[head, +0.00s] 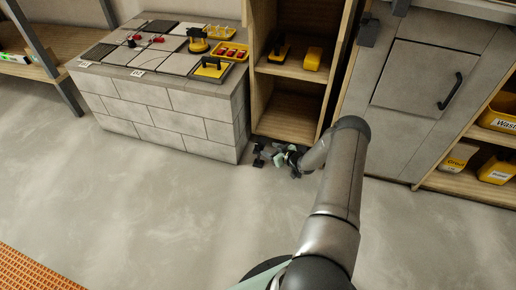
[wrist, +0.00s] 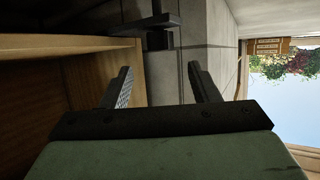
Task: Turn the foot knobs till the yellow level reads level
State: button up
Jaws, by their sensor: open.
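A black foot knob (head: 258,157) stands at the floor by the lower left corner of the wooden shelf cabinet. In the wrist view a black foot (wrist: 156,28) with a flat crossbar shows beyond my fingertips. My gripper (head: 276,153) is low, just right of the foot in the head view. In the wrist view my gripper (wrist: 160,72) has its two fingers spread with nothing between them; the foot is ahead, apart from them. I cannot clearly make out the yellow level or its reading; any other feet are hidden.
The wooden cabinet (head: 285,120) holds yellow-and-black items (head: 313,58) on its shelf. A grey block bench (head: 165,118) with tiles and yellow tools stands left of it. A grey door panel (head: 415,80) and shelves of yellow bins (head: 497,172) are right. Floor (head: 150,200) in front is clear.

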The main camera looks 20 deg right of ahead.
aim_at(259, 145)
jog(key=b+x, duration=0.3)
jog(key=x, duration=0.6)
jog(key=shift+w+f, duration=0.1)
jog(key=shift+a, duration=0.1)
jog(key=c, duration=1)
